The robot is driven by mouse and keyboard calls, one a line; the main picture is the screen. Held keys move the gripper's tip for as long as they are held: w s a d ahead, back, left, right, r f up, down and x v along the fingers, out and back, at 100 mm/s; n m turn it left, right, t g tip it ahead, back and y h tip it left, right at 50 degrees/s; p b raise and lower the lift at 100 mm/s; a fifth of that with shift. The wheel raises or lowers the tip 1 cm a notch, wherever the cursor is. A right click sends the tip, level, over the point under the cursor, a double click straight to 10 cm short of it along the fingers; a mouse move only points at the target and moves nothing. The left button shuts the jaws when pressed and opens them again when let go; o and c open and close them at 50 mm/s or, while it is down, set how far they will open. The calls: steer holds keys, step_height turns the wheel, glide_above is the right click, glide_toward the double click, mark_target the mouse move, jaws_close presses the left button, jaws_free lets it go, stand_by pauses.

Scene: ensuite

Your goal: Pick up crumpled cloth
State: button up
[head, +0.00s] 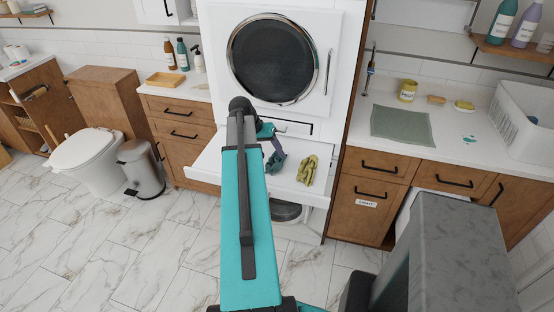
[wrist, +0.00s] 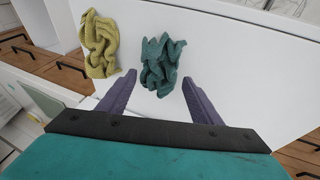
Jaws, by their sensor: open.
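Two crumpled cloths lie on the white pull-out shelf (head: 231,160) below the round-doored machine. The dark teal cloth (wrist: 161,68) is between and just beyond the fingertips of my gripper (wrist: 159,78) in the wrist view. The yellow-green cloth (wrist: 100,44) lies to its left there. In the head view the yellow-green cloth (head: 307,170) is right of my gripper, and the teal cloth (head: 276,167) is at the fingers, partly hidden by them. My gripper is open, with nothing held; I cannot tell whether a finger touches the teal cloth.
The machine (head: 272,60) stands behind the shelf. A toilet (head: 90,155) and bin (head: 140,168) stand left. The shelf around the cloths is clear.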

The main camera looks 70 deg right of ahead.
mark_target(273, 157)
steer(key=shift+p+x, duration=0.55)
steer(key=shift+x, duration=1)
steer(key=c, duration=0.7)
